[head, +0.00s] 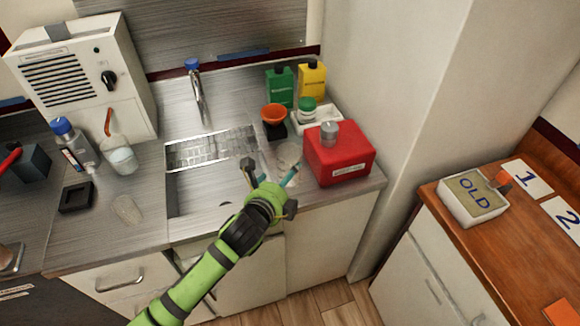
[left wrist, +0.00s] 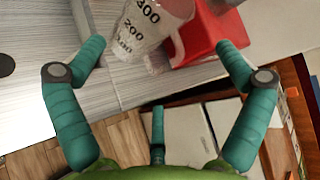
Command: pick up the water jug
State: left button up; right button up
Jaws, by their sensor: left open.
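A clear measuring jug (head: 288,153) stands on the counter between the sink and the red box. In the left wrist view the jug (left wrist: 152,28) shows printed numbers and a handle on its right side; its top is cut off by the frame. My left gripper (head: 271,176) is open in front of the jug. In the left wrist view the teal fingers of my left gripper (left wrist: 163,52) are spread wide, with the jug beyond and between their tips. Nothing is gripped. My right gripper is not in view.
The red box (head: 340,158) with a grey cylinder (head: 329,133) on it stands close right of the jug. The sink (head: 205,188) is to the left. Behind are an orange funnel (head: 274,114), a green bottle (head: 279,87) and a yellow bottle (head: 312,79).

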pick_arm(q)
jog(key=shift+r+x, duration=0.1)
jog(key=shift+x, duration=0.85)
jog(key=shift+r+x, duration=0.15)
jog(key=shift+x, duration=0.75)
jog(key=shift+w+a, duration=0.1)
grip_shut()
